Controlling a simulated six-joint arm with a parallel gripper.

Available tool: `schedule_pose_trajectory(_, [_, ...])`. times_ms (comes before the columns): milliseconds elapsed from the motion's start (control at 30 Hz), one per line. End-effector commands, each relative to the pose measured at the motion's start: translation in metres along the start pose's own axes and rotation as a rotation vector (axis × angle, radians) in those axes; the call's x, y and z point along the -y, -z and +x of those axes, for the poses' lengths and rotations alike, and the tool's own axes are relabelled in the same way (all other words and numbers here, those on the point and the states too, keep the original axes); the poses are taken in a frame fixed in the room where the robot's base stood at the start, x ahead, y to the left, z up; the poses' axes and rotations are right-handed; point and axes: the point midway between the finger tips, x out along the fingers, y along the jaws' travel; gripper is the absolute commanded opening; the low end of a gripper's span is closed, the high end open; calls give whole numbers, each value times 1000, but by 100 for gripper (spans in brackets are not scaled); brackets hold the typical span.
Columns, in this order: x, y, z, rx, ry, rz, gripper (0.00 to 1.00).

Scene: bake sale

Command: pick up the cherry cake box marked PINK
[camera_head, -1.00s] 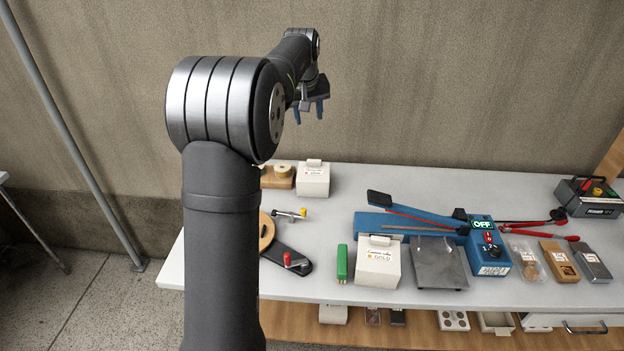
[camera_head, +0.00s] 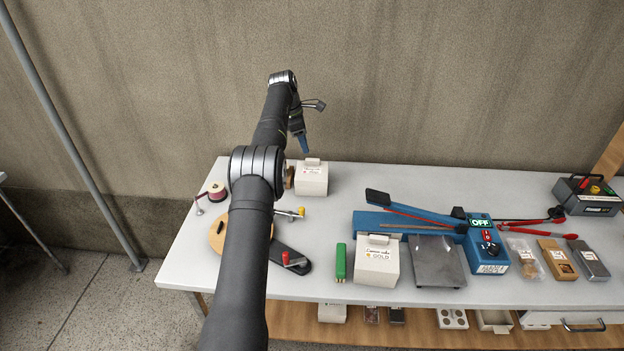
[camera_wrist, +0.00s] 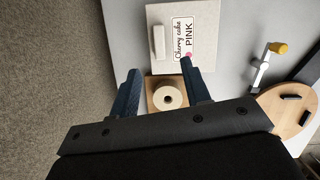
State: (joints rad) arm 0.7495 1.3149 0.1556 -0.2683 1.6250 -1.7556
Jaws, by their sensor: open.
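The cherry cake box (camera_head: 312,178) is a white box with a handle on top, at the back left of the table. In the wrist view the box (camera_wrist: 206,60) shows its label, reading "Cherry cake PINK" with a pink dot. My gripper (camera_head: 305,150) is above the table's back edge, just left of and above the box. In the wrist view my gripper (camera_wrist: 157,80) is open and empty, with its fingertips near the box's edge. A roll on a wooden block (camera_wrist: 169,97) lies between the fingers in that view, below them.
A similar white box marked GOLD (camera_head: 377,262) stands at the front middle beside a green block (camera_head: 341,262). A blue sealer (camera_head: 488,248) is to its right. A tool with a yellow end (camera_head: 300,212) lies in front of the cherry box. Table right of the cherry box is clear.

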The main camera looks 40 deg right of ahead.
Motion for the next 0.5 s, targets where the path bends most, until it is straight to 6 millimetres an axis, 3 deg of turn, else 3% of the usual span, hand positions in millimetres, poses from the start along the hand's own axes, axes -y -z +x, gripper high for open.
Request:
schedule_pose_trajectory(267, [1, -1, 26, -1, 2, 2, 43])
schedule_pose_trajectory(500, [1, 0, 61, -1, 2, 2, 43])
